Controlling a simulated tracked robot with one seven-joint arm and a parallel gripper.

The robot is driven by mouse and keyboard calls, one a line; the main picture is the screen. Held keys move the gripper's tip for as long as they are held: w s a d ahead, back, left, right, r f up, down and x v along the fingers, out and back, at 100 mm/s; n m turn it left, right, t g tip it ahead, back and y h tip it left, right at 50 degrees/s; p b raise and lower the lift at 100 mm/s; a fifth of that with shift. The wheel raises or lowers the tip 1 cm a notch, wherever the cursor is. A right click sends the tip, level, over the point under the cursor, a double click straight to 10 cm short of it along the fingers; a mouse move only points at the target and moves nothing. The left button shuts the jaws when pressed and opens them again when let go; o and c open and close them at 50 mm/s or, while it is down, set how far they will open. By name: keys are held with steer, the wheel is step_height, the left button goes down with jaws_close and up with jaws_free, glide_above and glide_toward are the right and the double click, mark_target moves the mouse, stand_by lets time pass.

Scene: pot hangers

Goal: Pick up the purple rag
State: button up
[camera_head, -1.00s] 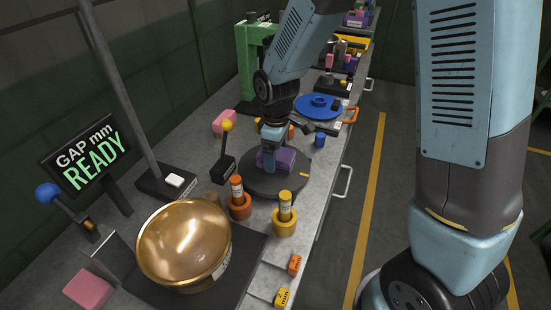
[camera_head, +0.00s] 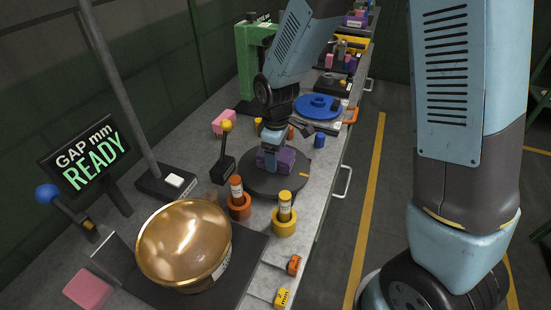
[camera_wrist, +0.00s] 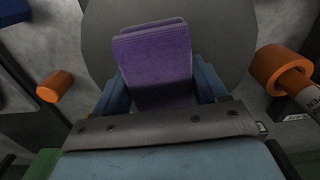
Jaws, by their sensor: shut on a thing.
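The purple rag (camera_head: 287,158) is a folded, ribbed cloth on the dark round turntable (camera_head: 262,186). In the wrist view the rag (camera_wrist: 156,62) stands between the two blue fingers of my gripper (camera_wrist: 160,92). In the head view my gripper (camera_head: 270,158) is down at the rag, shut on it. The rag is low over the turntable; I cannot tell whether it touches the disc. Part of the rag is hidden behind the fingers.
An orange-based bottle (camera_head: 238,200) and a yellow-based one (camera_head: 284,214) stand in front of the turntable. A yellow-knobbed lever (camera_head: 225,150) is at its left. A brass bowl (camera_head: 184,243) is nearer. A blue disc (camera_head: 316,107) lies beyond.

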steer(key=shift+r, duration=0.5)
step_height(320, 180, up, 3)
steer(key=shift+d+f, duration=0.1)
steer(key=shift+f, duration=0.1)
steer(key=d+r, duration=0.1)
steer(key=s+d+r, duration=0.1)
steer(key=r, duration=0.1)
steer(key=s+d+r, duration=0.1)
steer(key=d+r, duration=0.1)
steer(key=shift+s, duration=0.1)
steer(key=s+d+r, duration=0.4)
steer(key=s+d, duration=0.1)
steer(key=d, duration=0.3)
steer(key=shift+r, duration=0.25)
